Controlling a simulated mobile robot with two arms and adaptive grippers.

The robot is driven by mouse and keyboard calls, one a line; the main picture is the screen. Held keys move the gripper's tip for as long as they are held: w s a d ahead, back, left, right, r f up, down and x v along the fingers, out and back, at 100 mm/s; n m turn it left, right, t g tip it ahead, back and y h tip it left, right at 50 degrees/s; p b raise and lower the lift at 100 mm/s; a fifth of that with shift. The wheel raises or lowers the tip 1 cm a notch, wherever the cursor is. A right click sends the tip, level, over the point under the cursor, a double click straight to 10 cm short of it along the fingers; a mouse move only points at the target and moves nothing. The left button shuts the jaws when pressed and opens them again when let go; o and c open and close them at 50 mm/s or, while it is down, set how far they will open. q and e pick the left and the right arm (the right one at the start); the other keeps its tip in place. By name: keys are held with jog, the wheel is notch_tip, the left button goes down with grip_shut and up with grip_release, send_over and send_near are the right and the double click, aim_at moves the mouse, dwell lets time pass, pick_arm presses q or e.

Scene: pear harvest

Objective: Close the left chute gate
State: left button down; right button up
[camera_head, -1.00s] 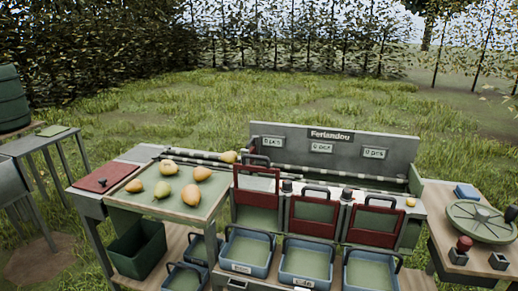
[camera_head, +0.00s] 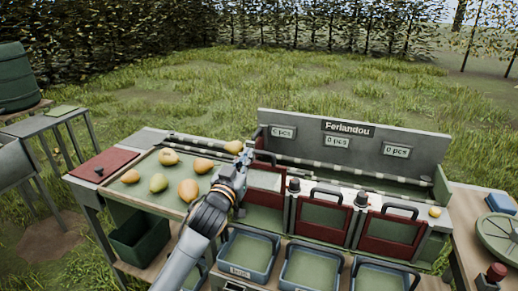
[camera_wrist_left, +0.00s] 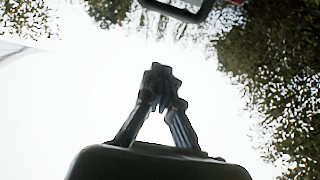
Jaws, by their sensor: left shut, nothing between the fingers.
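The left chute gate (camera_head: 266,199) is a dark red panel with a black loop handle. It sits higher in its frame than the middle gate (camera_head: 321,236) and right gate (camera_head: 386,247), with a green opening below it. My left gripper (camera_head: 244,159) is at the left edge of this gate, near its handle, and hides part of it. I cannot tell whether they touch. In the left wrist view the fingers (camera_wrist_left: 160,78) are shut and empty, and a dark loop, apparently a handle, shows at the top edge. My right gripper is not in view.
Several pears lie on the sorting tray (camera_head: 142,200) left of the gates. One pear (camera_head: 233,146) is just behind my gripper. Blue bins (camera_head: 247,271) stand below the chutes. A grey backboard (camera_head: 294,128) with count labels rises behind. A side table stands at right.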

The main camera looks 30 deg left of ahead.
pick_arm(q)
jog(key=r+p, duration=0.2)
send_over(259, 175)
jog(key=shift+s+d+f, duration=0.1)
jog(key=shift+s+f, duration=0.2)
jog(key=shift+f, duration=0.5)
jog(key=shift+s+d+f, duration=0.1)
jog(key=shift+s+f, duration=0.15)
jog(key=shift+f, duration=0.5)
jog(key=shift+s+d+f, duration=0.1)
jog(key=shift+s+f, duration=0.2)
jog(key=shift+f, duration=0.5)
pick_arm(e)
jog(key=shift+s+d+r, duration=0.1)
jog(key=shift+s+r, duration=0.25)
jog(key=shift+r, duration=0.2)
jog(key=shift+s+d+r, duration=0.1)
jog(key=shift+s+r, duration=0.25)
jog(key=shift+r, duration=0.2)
pick_arm(q)
jog(key=shift+f, duration=0.1)
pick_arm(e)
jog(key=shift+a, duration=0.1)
